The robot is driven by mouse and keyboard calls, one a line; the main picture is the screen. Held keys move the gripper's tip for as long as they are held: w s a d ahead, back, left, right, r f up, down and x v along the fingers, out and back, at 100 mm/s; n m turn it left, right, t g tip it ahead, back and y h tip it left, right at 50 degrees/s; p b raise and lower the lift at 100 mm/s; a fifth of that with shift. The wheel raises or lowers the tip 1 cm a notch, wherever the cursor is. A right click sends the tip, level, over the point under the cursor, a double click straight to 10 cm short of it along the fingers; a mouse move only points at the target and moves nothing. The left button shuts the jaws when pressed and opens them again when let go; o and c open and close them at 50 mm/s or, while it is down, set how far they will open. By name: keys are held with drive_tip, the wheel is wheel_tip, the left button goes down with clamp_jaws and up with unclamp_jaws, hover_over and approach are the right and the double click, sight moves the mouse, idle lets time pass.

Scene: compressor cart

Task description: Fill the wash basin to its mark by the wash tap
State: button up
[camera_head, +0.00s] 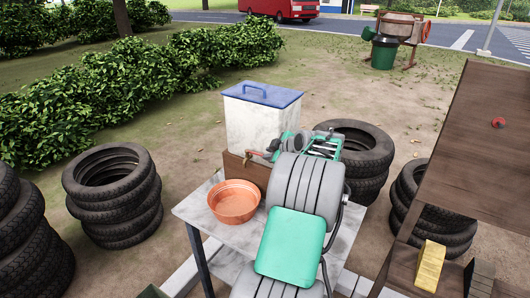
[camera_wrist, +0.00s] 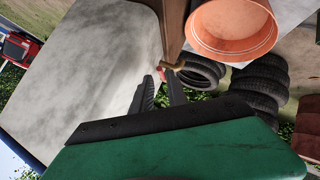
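The orange wash basin (camera_head: 234,203) stands on the grey table at the front left of the white water container (camera_head: 253,122) with its blue lid. No water shows in it; the wrist view also shows the basin (camera_wrist: 232,28), with a line around its inner wall. The brass-coloured wash tap (camera_wrist: 174,66) sticks out near the container's base, close to the basin. A small red part (camera_wrist: 161,75) shows at the tap. My gripper (camera_wrist: 158,78) has its two dark fingertips at this red part, with a narrow gap between the fingers. Whether they press on it is unclear.
The container stands on a brown block (camera_head: 246,172) on the grey table (camera_head: 208,226). Tyre stacks (camera_head: 112,195) stand left of and behind the table. A brown wooden bench (camera_head: 480,150) with a yellow object (camera_head: 429,265) stands at right. Open ground lies behind.

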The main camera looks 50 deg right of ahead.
drive_tip(key=x, duration=0.4)
drive_tip(key=shift+p, duration=0.4)
clamp_jaws()
idle(1.0)
